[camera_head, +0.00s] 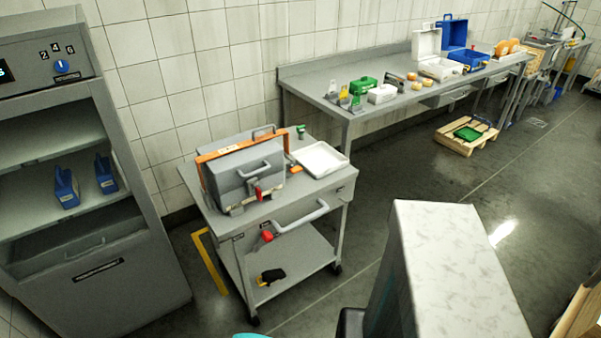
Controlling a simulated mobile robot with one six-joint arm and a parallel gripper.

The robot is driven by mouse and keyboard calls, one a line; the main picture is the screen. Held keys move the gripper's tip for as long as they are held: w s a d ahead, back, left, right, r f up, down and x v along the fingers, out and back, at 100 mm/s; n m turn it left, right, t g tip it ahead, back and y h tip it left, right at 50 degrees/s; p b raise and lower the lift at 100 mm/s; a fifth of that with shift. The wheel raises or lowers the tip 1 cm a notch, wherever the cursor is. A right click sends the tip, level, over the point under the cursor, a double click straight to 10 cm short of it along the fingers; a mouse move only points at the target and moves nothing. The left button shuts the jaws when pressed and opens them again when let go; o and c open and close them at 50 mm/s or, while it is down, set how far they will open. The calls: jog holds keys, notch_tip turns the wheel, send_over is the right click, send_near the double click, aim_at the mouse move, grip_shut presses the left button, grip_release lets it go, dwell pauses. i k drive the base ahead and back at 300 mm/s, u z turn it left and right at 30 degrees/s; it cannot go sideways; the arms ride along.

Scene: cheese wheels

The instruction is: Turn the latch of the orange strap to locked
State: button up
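The orange strap (232,147) runs over the top of a grey case (245,175) on a wheeled metal cart and down its sides. The case has a grey handle on its front. A small red part (258,193) shows low on the front of the case; I cannot tell whether it is the strap's latch or how it is turned. My gripper is not in view.
The cart (325,189) also bears a white tray (320,159) and a small green item. A grey cabinet (140,215) stands at left. A workbench (300,88) with cases runs along the wall. A pallet (455,142) lies on the floor.

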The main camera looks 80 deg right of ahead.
aim_at(294, 169)
jog(key=z, duration=4.8)
jog(key=i, duration=0.1)
jog(key=u, duration=3.9)
jog(key=i, duration=0.55)
jog(key=z, duration=0.2)
jog(key=k, duration=0.55)
jog(key=u, duration=0.05)
